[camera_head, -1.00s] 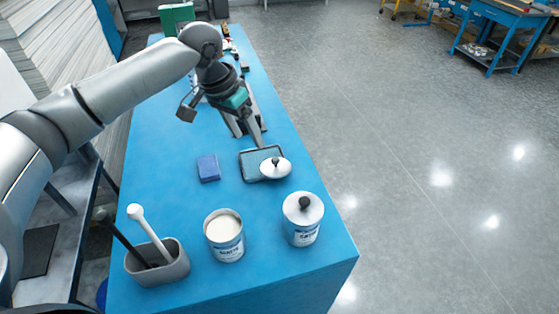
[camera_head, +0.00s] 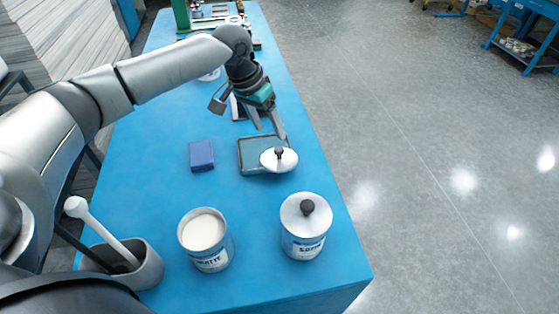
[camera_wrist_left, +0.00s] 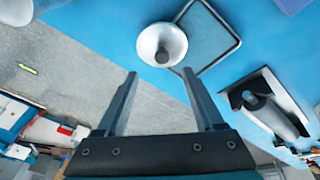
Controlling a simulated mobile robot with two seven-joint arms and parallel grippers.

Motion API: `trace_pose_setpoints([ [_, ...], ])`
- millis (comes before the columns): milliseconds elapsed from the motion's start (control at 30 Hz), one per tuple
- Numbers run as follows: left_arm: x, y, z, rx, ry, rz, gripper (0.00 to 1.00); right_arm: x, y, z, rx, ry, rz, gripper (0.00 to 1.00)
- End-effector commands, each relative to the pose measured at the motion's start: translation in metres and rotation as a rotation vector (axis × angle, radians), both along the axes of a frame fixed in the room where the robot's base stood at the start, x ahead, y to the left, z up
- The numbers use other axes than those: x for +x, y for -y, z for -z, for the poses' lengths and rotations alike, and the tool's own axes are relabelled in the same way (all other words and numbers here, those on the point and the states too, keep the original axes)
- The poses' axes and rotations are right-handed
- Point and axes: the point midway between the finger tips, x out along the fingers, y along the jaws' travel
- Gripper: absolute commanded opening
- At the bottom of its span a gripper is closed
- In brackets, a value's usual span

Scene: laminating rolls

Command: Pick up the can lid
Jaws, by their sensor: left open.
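The loose can lid (camera_head: 268,158) is a white disc with a dark knob. It rests on the right front part of a grey tray (camera_head: 242,155), partly past its edge. My left gripper (camera_head: 271,132) is open and empty, just behind and above the lid. In the left wrist view the lid (camera_wrist_left: 151,44) lies beyond the open fingertips (camera_wrist_left: 160,74), with a gap between. An open can of white contents (camera_head: 207,240) stands at the front. A second can (camera_head: 303,238), with its knobbed lid on, stands to its right. My right gripper is not in view.
A blue block (camera_head: 202,156) lies left of the tray. A grey holder (camera_head: 148,272) with a white-handled tool and a dark one stands at front left. The blue table (camera_head: 150,165) has bare room at left; its right edge is near the lid. More items stand at the back.

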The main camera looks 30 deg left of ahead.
Motion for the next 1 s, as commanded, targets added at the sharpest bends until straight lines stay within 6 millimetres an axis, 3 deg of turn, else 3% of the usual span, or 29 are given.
trace_pose_setpoints([
  [100,0.004,0.004,0.02,0.0,-0.002,0.001,0.7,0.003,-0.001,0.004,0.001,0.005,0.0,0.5],
  [367,0.009,0.007,0.038,-0.001,-0.001,0.001,0.7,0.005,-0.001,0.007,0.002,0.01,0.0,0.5],
  [633,0.019,0.011,0.074,-0.001,0.0,0.001,0.7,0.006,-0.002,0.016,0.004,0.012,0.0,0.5],
  [933,0.02,0.012,0.079,0.0,0.001,0.001,0.7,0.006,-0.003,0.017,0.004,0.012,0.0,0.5],
  [1000,0.02,0.012,0.079,0.0,0.001,0.001,0.64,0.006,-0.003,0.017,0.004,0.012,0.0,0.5],
])
